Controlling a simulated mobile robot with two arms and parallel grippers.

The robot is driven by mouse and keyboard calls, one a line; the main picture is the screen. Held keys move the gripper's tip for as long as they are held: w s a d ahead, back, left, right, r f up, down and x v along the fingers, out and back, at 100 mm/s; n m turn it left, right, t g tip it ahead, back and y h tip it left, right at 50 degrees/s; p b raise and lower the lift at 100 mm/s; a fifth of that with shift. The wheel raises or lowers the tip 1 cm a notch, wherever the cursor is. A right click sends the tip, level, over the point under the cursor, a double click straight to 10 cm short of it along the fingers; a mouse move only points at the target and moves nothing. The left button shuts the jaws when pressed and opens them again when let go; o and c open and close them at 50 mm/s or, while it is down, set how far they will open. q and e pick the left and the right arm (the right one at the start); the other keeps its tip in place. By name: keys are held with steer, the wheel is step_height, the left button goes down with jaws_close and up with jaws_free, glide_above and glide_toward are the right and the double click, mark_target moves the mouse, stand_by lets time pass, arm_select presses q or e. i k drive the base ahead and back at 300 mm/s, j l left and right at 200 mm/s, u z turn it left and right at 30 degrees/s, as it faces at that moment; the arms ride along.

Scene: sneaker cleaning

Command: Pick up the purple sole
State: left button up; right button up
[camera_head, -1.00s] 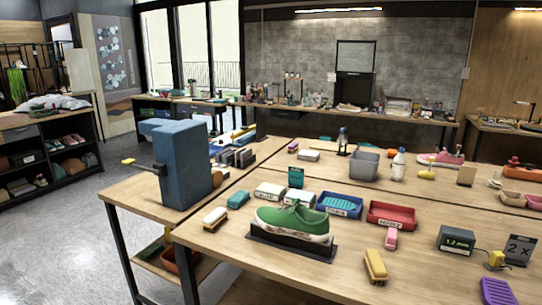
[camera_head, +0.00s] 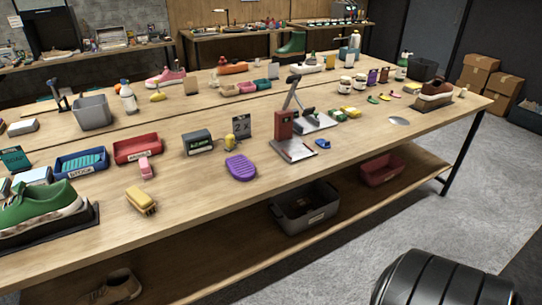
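The purple sole (camera_head: 241,167) lies flat on the front part of the wooden table, near its front edge. It stands just in front of a small yellow item (camera_head: 241,141) and to the right of a dark box with a display (camera_head: 198,142). Nothing touches or covers the sole from above. Neither of my grippers can be made out in the head view.
A yellow brush (camera_head: 141,201) and a green sneaker (camera_head: 40,207) lie left of the sole. A red press-like stand (camera_head: 284,125) is to its right. A grey bin (camera_head: 304,208) sits on the lower shelf.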

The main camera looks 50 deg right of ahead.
mark_target(241, 168)
steer(key=z, duration=1.2)
steer(key=i+l, duration=0.15)
steer(key=l, duration=0.25)
steer(key=i+l, duration=0.15)
steer(key=l, duration=0.2)
steer(key=i+l+u, duration=0.1)
steer(key=l, duration=0.3)
steer(key=i, duration=0.05)
